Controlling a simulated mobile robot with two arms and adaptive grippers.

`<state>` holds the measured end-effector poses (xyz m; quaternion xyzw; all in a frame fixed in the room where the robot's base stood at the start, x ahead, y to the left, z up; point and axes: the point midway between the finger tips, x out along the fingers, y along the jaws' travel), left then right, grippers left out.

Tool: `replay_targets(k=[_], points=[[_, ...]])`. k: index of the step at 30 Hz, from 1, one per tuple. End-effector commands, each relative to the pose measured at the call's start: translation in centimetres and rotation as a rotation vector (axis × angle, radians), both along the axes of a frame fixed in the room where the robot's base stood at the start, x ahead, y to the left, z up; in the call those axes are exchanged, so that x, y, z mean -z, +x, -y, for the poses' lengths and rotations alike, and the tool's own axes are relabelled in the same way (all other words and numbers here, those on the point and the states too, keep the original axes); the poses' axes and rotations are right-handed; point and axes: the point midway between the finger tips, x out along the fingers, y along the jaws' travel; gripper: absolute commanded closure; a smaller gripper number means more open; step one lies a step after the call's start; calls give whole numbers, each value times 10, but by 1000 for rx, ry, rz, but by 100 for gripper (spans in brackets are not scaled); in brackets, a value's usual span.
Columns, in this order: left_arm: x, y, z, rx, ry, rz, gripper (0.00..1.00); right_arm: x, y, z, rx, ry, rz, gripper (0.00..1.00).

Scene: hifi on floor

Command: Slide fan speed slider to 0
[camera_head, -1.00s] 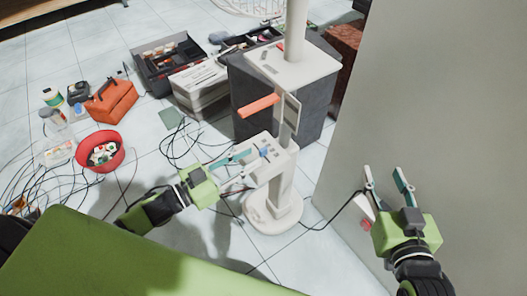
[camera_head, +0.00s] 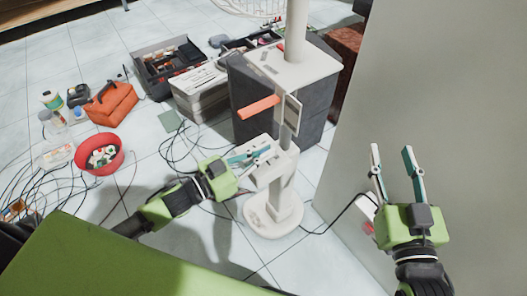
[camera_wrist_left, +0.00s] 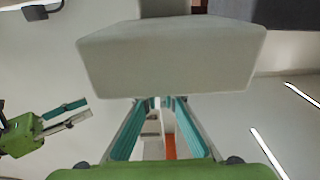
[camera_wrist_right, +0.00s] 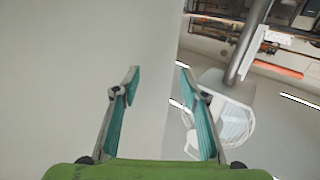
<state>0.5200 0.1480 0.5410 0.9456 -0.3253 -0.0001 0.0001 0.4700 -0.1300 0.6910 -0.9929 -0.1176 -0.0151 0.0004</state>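The white fan has a pole (camera_head: 296,32), a round base (camera_head: 262,222) and a tilted control box (camera_head: 262,175) on its lower column. The fan speed slider itself is too small and covered to make out. My left gripper (camera_head: 252,156) has its teal fingers over the control box's top face. In the left wrist view, a pale box (camera_wrist_left: 170,58) hides the fingertips. The fingers there run close together towards it, and whether they grip anything cannot be seen. My right gripper (camera_head: 391,148) is open and empty, in front of the grey wall, well right of the fan.
A grey box (camera_head: 250,95) stands behind the fan. An orange bar (camera_head: 258,106) sticks out left near the pole. A red bowl (camera_head: 88,163), orange bag (camera_head: 111,105) and open toolbox (camera_head: 155,75) lie left, among loose cables. A grey wall (camera_head: 430,90) bounds the right.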

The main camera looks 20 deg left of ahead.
Motion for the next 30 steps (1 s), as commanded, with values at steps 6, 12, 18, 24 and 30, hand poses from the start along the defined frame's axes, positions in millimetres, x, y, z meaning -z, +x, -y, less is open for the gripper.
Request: replay_targets(k=[6, 12, 18, 24, 30], points=[[0, 13, -16, 0, 5, 0, 100, 3, 0, 0, 0, -5, -20, 60], [1, 27, -35, -2, 3, 0, 100, 15, 0, 2, 4, -19, -74, 60], [0, 28, -37, -4, 2, -1, 100, 20, -1, 4, 8, -23, -87, 60], [0, 28, -37, -5, 2, 0, 75, 21, -3, 4, 8, -21, -89, 60], [0, 28, -36, -2, 1, 0, 75, 20, -3, 4, 8, -20, -86, 60]])
